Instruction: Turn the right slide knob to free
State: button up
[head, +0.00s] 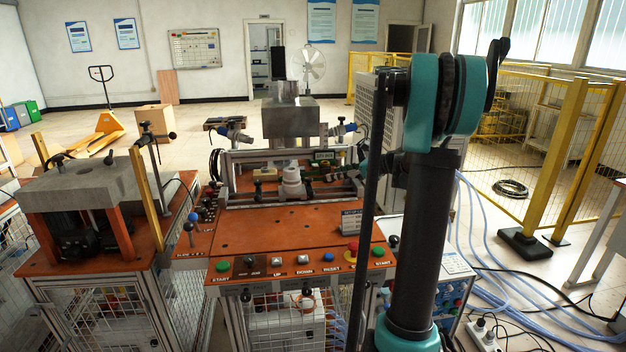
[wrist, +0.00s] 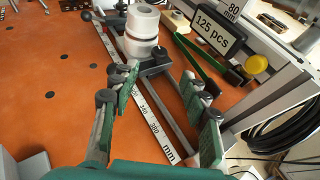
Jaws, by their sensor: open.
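In the wrist view, a slide rail with a millimetre scale (wrist: 152,118) runs along the orange table. A white stepped cylinder (wrist: 142,28) stands on the rail. Beside it sits a black block (wrist: 155,64) with a small dark round knob on top. This looks like the right slide knob, but I cannot read its setting. My gripper (wrist: 160,88) is open and empty. Its green-padded fingers straddle the rail, nearer the camera than the block, with a gap to the knob. In the head view, the white cylinder (head: 292,182) shows mid-machine; the knob is too small to make out.
A "125 pcs" counter (wrist: 215,32), a green bar and a metal frame bar (wrist: 268,98) lie right of the rail. The orange tabletop (wrist: 48,60) at left is mostly clear. The front button panel (head: 305,261) shows in the head view.

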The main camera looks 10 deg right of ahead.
aim_at(310, 178)
jog(key=x, duration=1)
jog(key=shift+w+a+f, duration=0.1)
jog(key=shift+a+f, duration=0.05)
jog(key=shift+a, duration=0.15)
jog(key=shift+c, duration=0.2)
grip_shut()
jog(key=shift+w+d+n+g+y, duration=0.15)
jog(key=shift+n+g+y, duration=0.25)
jog(key=shift+n+g, duration=0.3)
jog(key=shift+n+g+y, duration=0.5)
jog(key=shift+n+g, duration=0.4)
jog(key=shift+g, duration=0.1)
jog(key=shift+o, duration=0.2)
grip_release()
jog(key=v, duration=1.2)
